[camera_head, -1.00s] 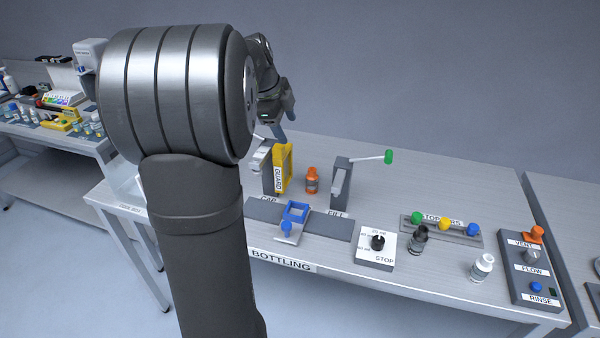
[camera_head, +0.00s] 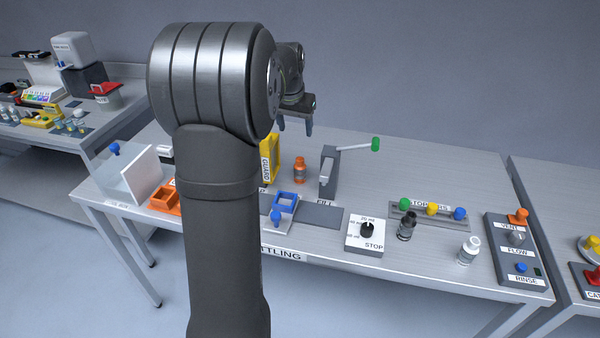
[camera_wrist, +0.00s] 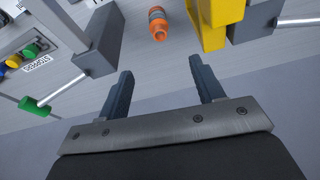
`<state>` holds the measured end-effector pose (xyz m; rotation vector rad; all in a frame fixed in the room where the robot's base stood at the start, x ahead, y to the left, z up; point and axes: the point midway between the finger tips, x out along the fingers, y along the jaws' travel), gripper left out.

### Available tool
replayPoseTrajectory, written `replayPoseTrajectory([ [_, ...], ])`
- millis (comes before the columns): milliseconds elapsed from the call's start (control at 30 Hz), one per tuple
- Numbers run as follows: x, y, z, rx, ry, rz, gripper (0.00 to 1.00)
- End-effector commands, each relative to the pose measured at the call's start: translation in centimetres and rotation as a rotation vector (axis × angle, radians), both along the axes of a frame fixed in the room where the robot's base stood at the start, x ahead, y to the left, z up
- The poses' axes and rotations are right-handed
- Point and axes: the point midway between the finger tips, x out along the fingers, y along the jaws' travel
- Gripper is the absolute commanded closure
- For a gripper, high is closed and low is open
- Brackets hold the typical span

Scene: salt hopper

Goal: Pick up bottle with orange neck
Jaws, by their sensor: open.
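The bottle with the orange neck (camera_head: 300,170) stands upright on the bench between the yellow guard (camera_head: 270,157) and the grey fill post (camera_head: 328,172). In the wrist view the bottle (camera_wrist: 158,25) shows at the top, ahead of the fingers and between their lines. My gripper (camera_head: 296,125) is above and behind the bottle in the head view, fingers pointing down. In the wrist view my gripper (camera_wrist: 164,82) is open, with two dark fingers apart and nothing between them.
The fill post's lever with a green knob (camera_head: 375,144) reaches right. The yellow guard (camera_wrist: 215,22) is close beside the bottle. A blue clamp (camera_head: 285,202), a dial (camera_head: 366,232), a black bottle (camera_head: 406,226), a white bottle (camera_head: 468,250) and stoppers (camera_head: 432,209) are nearer the front.

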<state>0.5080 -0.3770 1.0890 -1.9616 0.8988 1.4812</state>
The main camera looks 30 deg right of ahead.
Motion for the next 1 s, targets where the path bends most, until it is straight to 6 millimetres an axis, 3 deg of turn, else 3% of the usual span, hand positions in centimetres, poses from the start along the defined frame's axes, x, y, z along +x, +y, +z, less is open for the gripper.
replayPoseTrajectory([
  [233,0.1,-0.6,-1.2,-0.007,0.012,0.087,0.39],
  [700,1.9,-2.3,-10.2,-0.006,0.012,0.084,0.39],
  [1000,2.3,-2.8,-12.5,-0.007,0.011,0.084,0.39],
])
